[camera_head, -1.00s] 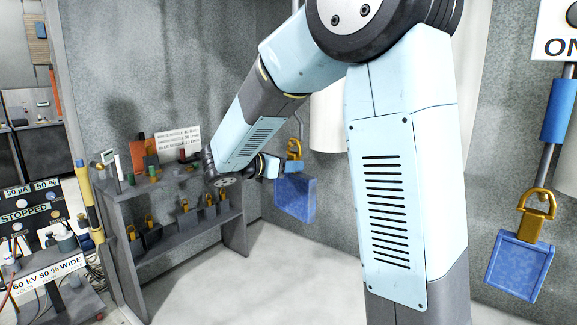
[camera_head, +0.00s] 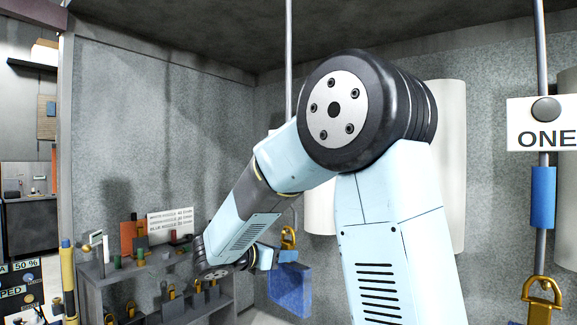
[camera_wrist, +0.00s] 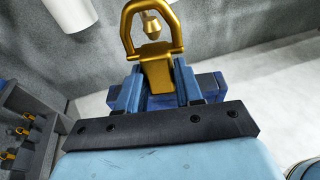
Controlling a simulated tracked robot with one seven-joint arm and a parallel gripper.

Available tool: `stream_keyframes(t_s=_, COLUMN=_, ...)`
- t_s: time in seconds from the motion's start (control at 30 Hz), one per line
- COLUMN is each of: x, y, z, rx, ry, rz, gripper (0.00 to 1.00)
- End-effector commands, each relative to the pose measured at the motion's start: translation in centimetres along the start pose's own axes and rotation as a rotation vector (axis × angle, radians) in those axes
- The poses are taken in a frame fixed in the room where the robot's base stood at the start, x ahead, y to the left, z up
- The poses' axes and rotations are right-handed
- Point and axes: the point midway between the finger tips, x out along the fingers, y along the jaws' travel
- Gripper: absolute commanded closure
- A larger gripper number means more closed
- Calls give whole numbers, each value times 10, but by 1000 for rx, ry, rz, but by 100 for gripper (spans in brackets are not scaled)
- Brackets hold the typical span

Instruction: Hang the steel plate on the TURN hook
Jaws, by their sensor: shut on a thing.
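My gripper (camera_head: 279,256) is shut on the gold handle of a blue plate (camera_head: 290,290). The plate hangs below the jaws near the back wall. Its gold loop (camera_head: 289,237) stands up above the jaws; in the wrist view the loop (camera_wrist: 128,35) rises from between the two fingers (camera_wrist: 155,92). A thin rod (camera_head: 289,60) hangs from the ceiling, passes behind my arm, and its lower end shows just above the loop. I cannot tell whether the rod touches the loop. No TURN label is readable; my arm hides part of the rod.
A grey rack (camera_head: 95,285) at left holds several gold-handled pieces and small items under a white text card (camera_head: 170,226). At right, a rod with a ONE sign (camera_head: 545,138) has a blue sleeve and a gold loop (camera_head: 541,298). White cylinders (camera_head: 447,165) stand behind my arm.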

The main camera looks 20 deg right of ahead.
Motion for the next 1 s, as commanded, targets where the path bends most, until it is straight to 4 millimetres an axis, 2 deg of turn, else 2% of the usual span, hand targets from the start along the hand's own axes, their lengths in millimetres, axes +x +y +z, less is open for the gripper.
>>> stream_keyframes(t_s=0.7, x=1, y=0, z=-5, rx=1, ry=-1, rz=0, gripper=100)
stream_keyframes(t_s=0.73, x=1, y=0, z=-5, rx=1, ry=-1, rz=0, gripper=62)
stream_keyframes(t_s=1.0, x=1, y=0, z=-6, rx=0, ry=0, rz=0, gripper=60)
